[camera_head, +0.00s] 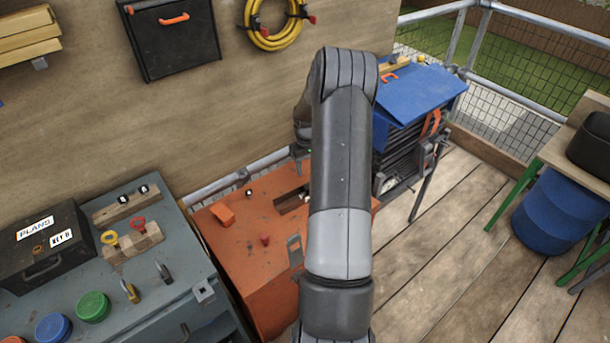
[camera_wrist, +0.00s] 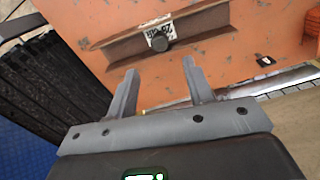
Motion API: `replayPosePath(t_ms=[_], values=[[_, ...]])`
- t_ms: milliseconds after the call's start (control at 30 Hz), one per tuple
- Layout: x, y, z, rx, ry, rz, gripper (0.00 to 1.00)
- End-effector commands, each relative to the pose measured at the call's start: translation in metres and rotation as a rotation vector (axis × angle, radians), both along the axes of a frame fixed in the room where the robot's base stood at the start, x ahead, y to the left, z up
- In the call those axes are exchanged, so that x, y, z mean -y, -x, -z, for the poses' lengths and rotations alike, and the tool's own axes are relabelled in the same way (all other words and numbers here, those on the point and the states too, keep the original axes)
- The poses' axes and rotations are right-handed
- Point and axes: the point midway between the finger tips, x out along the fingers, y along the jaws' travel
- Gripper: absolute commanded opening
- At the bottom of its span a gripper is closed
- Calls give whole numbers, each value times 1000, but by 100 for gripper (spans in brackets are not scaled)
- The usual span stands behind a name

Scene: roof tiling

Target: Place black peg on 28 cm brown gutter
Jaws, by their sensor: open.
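A brown gutter (camera_wrist: 200,22) lies on the orange bench top in the wrist view. A white label on it is upside down and seems to read 28 cm. A round black peg (camera_wrist: 160,44) sits at the gutter's middle, over the label's edge; I cannot tell how deep it sits. My gripper (camera_wrist: 160,82) is open and empty, with its two fingers apart and pointing toward the gutter, the peg lying beyond and between the tips. In the head view my arm hides the peg and most of the gripper.
The orange bench (camera_head: 245,270) holds an orange block (camera_head: 222,213) and a small red piece (camera_head: 265,240). A small black piece (camera_wrist: 265,61) lies right of the gutter. A blue-topped tool chest (camera_head: 425,92) stands behind right. A grey bench (camera_head: 170,250) is at left.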

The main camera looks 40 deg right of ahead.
Motion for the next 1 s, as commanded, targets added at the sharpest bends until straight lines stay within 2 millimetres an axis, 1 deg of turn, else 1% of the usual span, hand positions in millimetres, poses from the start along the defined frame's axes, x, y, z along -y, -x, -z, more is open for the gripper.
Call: replayPosePath(t_ms=[67,167,267,300,367,400,467,500,567,600,667,700,800,867,1000], values=[[-3,-1,-9,3,4,-3,48],[-14,-4,-30,12,18,-13,48],[-36,-6,-64,28,41,-28,48],[-47,-6,-81,37,51,-35,48],[-64,-5,-105,50,67,-43,48],[-75,-3,-120,59,76,-49,48],[-93,1,-143,74,90,-56,48],[-105,4,-157,85,96,-60,48],[-123,10,-177,102,107,-68,48],[-134,16,-190,112,114,-72,48],[-152,24,-209,129,124,-77,48],[-163,30,-221,143,128,-80,48],[-192,48,-248,176,138,-90,48],[-208,60,-263,196,142,-94,48],[-244,92,-291,245,144,-105,48]])
